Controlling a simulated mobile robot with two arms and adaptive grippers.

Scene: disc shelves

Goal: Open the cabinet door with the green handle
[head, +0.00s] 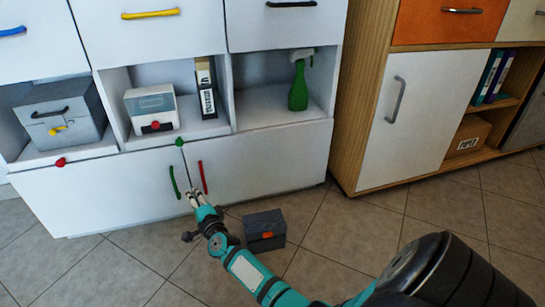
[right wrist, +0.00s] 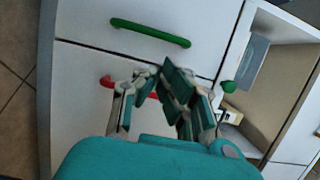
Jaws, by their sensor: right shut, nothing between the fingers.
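The green handle (head: 174,181) is an upright bar on the white left lower cabinet door (head: 105,195). That door looks closed, flush with the right one. In the right wrist view the green handle (right wrist: 150,32) lies beyond the fingertips, clear of them. My right gripper (head: 194,195) is shut and empty, low in front of the doors near the seam. In the right wrist view my right gripper (right wrist: 155,78) partly covers the red handle (right wrist: 107,82) of the neighbouring door. I cannot tell whether it touches that handle. My left gripper is not in view.
The red handle (head: 202,177) stands close beside the green one. A green knob (head: 179,142) sits above the seam, and a red knob (head: 60,162) farther left. A dark grey box (head: 265,230) stands on the floor right of my gripper. Floor to the left is clear.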

